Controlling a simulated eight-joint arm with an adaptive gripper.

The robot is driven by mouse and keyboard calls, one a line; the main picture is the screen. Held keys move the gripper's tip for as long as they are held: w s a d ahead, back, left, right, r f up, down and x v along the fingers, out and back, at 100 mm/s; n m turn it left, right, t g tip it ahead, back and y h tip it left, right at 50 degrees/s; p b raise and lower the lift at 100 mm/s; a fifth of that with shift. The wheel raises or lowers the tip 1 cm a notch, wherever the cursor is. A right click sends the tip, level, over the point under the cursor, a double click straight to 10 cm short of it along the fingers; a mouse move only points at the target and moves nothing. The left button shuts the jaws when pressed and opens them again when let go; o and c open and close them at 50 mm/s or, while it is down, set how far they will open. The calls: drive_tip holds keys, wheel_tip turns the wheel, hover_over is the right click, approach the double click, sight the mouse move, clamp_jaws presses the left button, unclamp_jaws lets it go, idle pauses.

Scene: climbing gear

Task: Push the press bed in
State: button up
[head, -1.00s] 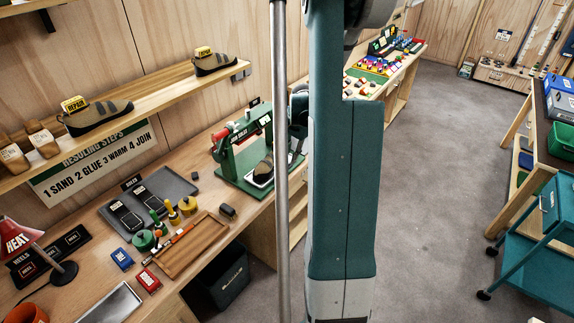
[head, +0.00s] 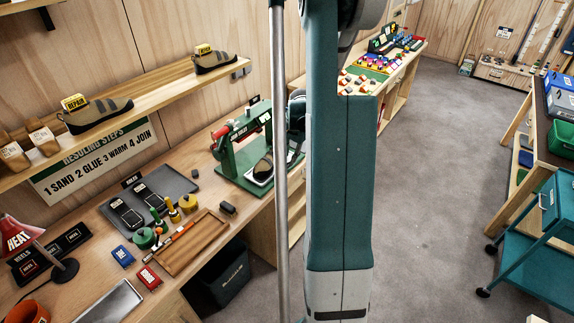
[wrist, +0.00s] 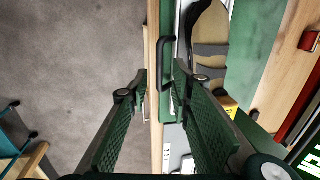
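The green press (head: 228,158) stands on the workbench in the head view. My arm hides the gripper in the head view.
The wooden bench edge (wrist: 153,120) runs beneath the fingers, with open grey floor (wrist: 70,60) to its left. A tool tray (head: 192,243) and a black block (head: 227,208) lie on the bench left of the press. A teal cart (head: 545,245) stands far right.

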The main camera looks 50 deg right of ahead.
sight(287, 167)
drive_tip(key=shift+w+f, duration=0.2)
drive_tip(key=shift+f, duration=0.95)
drive_tip(key=shift+w+f, duration=0.2)
drive_tip(key=shift+f, duration=0.95)
clamp_jaws()
